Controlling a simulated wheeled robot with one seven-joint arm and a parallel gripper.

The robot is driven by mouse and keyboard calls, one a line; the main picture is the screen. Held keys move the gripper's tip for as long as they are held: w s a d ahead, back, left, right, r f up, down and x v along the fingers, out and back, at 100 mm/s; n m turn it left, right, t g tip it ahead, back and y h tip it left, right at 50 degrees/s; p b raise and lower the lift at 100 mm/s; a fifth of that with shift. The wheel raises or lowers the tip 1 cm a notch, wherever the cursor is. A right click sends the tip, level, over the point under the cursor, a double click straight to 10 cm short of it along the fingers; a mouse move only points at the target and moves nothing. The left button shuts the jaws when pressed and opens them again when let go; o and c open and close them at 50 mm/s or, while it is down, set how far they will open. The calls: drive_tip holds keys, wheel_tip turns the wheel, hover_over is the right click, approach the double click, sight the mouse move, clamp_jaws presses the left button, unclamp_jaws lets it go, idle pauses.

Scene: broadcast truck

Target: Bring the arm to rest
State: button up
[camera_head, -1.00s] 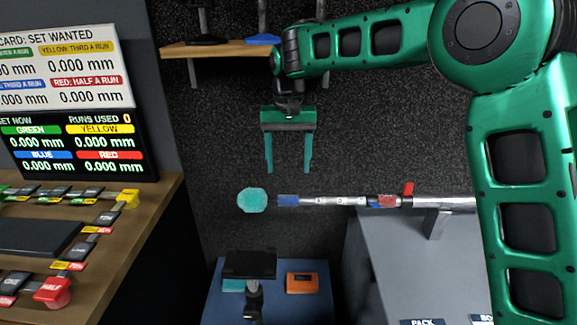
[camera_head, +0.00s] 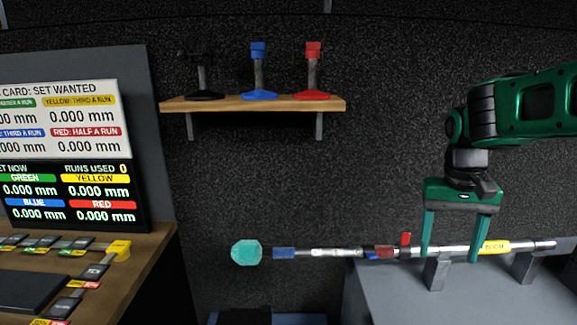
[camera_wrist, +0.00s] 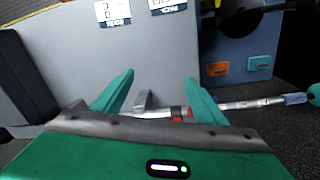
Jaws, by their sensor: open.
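My green arm enters the head view from the right edge. My gripper (camera_head: 450,252) points down with its two teal fingers spread apart and nothing seen held between them. The fingers overlap the long boom pole (camera_head: 340,252) in the picture; I cannot tell how far apart in depth they are. In the wrist view my gripper (camera_wrist: 157,92) is open, with part of the boom pole (camera_wrist: 255,103) showing beyond the fingers. The pole lies level, with a teal round head (camera_head: 246,252) at its left end and a yellow label (camera_head: 495,247) near its right.
A wooden shelf (camera_head: 250,104) holds black, blue and red stands. Grey brackets (camera_head: 436,273) stand under the pole on a grey case (camera_head: 480,300). At left are a display (camera_head: 75,195) and a wooden desk (camera_head: 150,260) with labelled blocks. The wall area between shelf and pole is clear.

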drive_tip(key=s+d+f+m, duration=0.1)
drive_tip(key=s+d+f, duration=0.2)
drive_tip(key=s, duration=0.7)
drive_tip(key=s+d+f+m+y, duration=0.1)
drive_tip(key=s+d+f, duration=0.2)
drive_tip(key=s, duration=0.8)
drive_tip(key=shift+d+f+m, duration=0.3)
drive_tip(key=shift+d+f, duration=0.1)
drive_tip(key=shift+d, duration=0.3)
drive_tip(key=shift+w+f, duration=0.25)
drive_tip(key=shift+w, duration=0.35)
idle(0.4)
idle(1.0)
